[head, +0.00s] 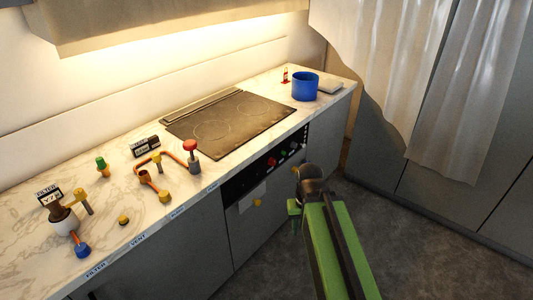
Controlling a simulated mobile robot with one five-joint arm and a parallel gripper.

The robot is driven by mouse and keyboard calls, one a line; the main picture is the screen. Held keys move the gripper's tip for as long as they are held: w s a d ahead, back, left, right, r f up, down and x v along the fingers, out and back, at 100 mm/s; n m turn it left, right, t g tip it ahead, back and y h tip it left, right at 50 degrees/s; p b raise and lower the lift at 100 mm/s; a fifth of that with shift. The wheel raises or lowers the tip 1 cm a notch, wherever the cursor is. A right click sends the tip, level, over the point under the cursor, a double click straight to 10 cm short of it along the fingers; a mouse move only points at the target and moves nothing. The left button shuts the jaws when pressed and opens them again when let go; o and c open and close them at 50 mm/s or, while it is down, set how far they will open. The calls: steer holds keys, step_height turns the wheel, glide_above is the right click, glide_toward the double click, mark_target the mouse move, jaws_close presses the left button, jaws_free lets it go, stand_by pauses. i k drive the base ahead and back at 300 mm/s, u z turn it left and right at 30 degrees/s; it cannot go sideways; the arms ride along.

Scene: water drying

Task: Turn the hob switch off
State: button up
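The black hob (215,125) is set into the marble worktop. My green arm reaches up from the bottom of the view. My gripper (295,208) is at its far end, in front of the cabinet, lower than the panel and to the right of the red knob. It appears apart from the panel. Its fingers are too small and hidden to read.
A blue pot (305,87) stands at the worktop's far right. A pale curtain (460,110) hangs at right. The floor (420,230) is clear.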

mark_target(271, 162)
steer(key=u, duration=0.95)
steer(key=i, duration=1.15)
steer(key=u, duration=0.05)
